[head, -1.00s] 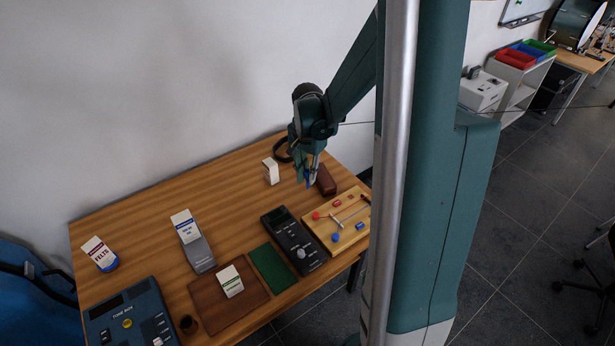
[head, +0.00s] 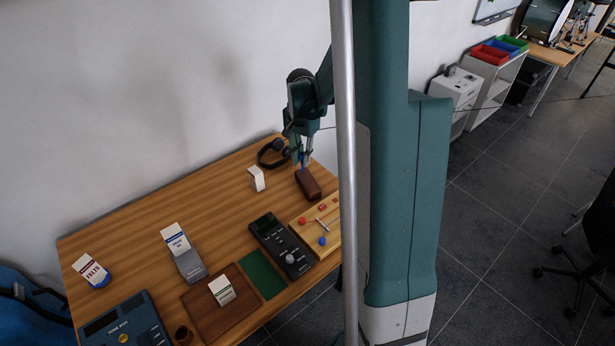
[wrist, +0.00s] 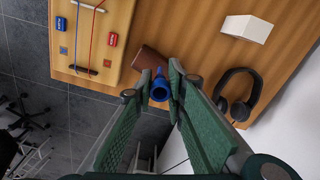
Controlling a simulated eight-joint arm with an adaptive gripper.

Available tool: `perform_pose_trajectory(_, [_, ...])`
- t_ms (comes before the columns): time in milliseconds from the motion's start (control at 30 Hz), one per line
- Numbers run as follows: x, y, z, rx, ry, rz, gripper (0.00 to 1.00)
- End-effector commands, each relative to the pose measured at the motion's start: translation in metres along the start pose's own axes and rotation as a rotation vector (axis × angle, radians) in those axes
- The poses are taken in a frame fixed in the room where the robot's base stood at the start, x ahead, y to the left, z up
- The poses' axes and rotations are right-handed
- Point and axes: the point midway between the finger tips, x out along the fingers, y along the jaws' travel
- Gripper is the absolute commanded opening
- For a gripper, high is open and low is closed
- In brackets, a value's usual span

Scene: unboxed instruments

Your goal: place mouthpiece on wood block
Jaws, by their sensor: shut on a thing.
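My gripper (wrist: 162,85) is shut on the blue mouthpiece (wrist: 160,90), held between the fingertips in the wrist view. In the head view my gripper (head: 304,158) is at the table's far right, at the back end of the wood block (head: 309,185), a dark reddish-brown block. I cannot tell whether the mouthpiece touches the block.
Black headphones (head: 273,153) and a white box (head: 257,179) stand left of the block. A wooden board with red and blue parts (head: 318,226) lies in front, partly behind my column. A dark device (head: 283,244) is beside it. The table's right edge is close.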

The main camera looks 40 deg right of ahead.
Motion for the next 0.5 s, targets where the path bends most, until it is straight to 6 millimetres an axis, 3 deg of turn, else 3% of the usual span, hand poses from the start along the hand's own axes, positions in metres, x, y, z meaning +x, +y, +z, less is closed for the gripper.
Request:
perform_pose_trajectory(200, [-0.014,-0.003,-0.034,0.019,0.0,0.0,0.06])
perform_pose_trajectory(500, [-0.015,-0.004,-0.043,0.022,0.0,0.0,0.06])
